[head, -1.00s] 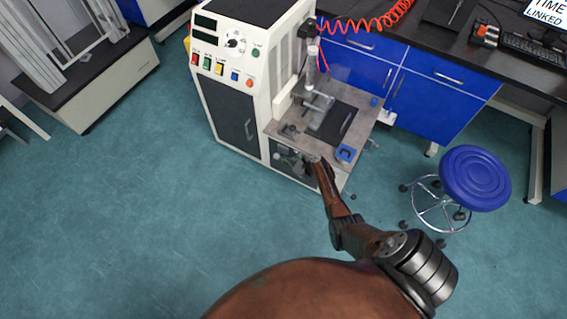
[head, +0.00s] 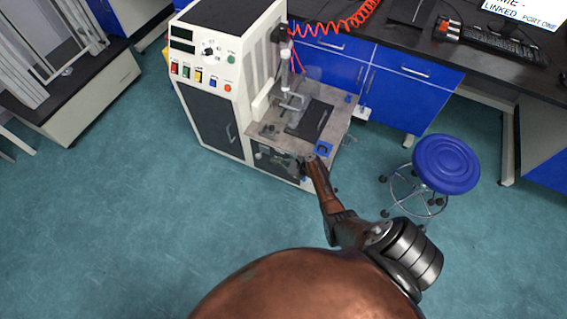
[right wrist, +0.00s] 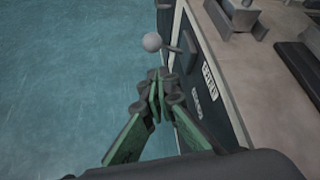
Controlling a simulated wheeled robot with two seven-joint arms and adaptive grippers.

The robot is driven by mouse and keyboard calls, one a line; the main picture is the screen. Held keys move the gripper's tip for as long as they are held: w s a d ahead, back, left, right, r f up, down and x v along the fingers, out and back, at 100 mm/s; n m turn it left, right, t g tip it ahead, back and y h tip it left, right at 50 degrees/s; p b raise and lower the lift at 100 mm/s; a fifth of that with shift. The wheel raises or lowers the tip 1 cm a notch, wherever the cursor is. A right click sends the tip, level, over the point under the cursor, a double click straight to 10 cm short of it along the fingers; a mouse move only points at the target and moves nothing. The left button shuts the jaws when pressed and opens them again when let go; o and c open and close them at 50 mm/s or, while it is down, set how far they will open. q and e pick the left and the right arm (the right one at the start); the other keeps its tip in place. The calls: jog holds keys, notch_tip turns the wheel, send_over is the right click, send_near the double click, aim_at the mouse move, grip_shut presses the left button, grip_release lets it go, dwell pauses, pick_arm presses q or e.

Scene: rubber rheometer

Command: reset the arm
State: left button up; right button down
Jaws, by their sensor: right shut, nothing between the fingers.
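My right arm (head: 345,228) reaches forward from the bottom of the head view toward the rheometer machine (head: 215,110). My right gripper (head: 309,165) is at the front of the machine's worktable, low beside its edge. In the right wrist view the green-padded fingers (right wrist: 158,88) meet at their tips with nothing held. A grey ball-ended handle (right wrist: 153,42) stands just beyond the fingertips, by the machine's dark labelled side panel (right wrist: 205,85). I cannot tell whether the fingers touch it. My left gripper is not in view.
A blue stool (head: 446,163) stands on the floor to the right of the machine. A black-topped blue bench (head: 400,85) with a keyboard (head: 503,46) runs behind. A grey cabinet (head: 85,100) is at the upper left. Teal floor in front is open.

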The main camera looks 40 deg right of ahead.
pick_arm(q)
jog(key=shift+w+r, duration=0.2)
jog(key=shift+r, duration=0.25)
pick_arm(e)
jog(key=shift+v, duration=0.8)
jog(key=shift+d, duration=0.15)
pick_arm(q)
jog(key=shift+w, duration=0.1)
